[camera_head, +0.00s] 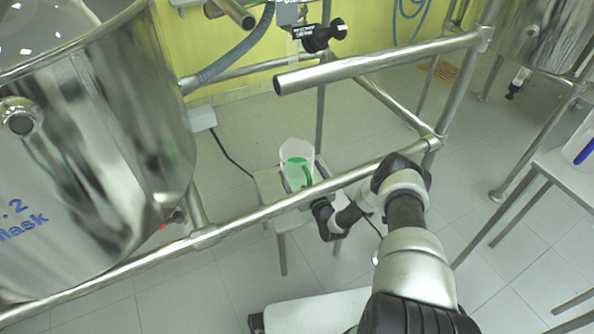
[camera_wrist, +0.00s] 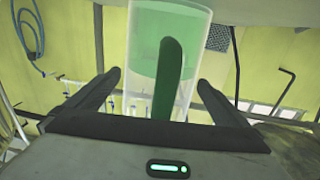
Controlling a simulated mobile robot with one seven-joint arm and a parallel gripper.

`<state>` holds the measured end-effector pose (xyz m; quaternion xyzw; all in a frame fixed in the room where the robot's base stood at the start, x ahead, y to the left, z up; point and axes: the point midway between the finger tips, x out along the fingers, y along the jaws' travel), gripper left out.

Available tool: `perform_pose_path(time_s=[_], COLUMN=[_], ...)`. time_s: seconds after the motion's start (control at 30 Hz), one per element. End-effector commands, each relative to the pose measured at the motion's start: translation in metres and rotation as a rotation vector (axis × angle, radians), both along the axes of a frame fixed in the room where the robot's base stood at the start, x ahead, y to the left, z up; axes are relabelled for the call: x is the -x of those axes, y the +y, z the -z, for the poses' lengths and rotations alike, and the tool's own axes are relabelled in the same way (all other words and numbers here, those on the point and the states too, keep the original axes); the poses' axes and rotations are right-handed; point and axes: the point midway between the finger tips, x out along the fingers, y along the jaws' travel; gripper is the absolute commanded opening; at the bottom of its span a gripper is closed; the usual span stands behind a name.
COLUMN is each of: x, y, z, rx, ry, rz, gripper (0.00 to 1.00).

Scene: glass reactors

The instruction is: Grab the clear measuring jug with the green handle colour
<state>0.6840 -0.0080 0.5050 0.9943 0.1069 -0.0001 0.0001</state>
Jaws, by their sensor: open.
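The clear measuring jug (camera_head: 297,157) with the green handle (camera_head: 306,174) stands on a small metal stool (camera_head: 268,184) beyond the steel rail. In the wrist view the clear jug (camera_wrist: 146,50) fills the upper middle, and its dark green handle (camera_wrist: 169,75) points toward me. My gripper (camera_wrist: 155,82) is open, with one finger on each side of the handle and jug in the picture. No finger visibly touches the handle. In the head view my gripper is largely hidden by my wrist and the rail.
A steel rail frame (camera_head: 250,215) runs across in front of the stool, under my arm. A large shiny steel tank (camera_head: 110,130) stands at the left. A metal table (camera_head: 560,165) with a blue-marked container (camera_head: 584,152) is at the right. Tiled floor around the stool is mostly clear.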

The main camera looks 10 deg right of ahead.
Motion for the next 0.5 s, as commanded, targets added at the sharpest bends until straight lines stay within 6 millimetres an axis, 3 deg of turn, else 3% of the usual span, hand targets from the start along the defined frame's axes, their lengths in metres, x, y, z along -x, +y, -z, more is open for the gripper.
perform_pose_path(time_s=[0.13,0.5], x=[0.0002,0.0003], y=[0.0002,0.0003], z=[0.0002,0.0004], rx=[0.0,-0.001], ry=[0.0,0.001], rz=[0.0,-0.001], gripper=[0.98,0.36])
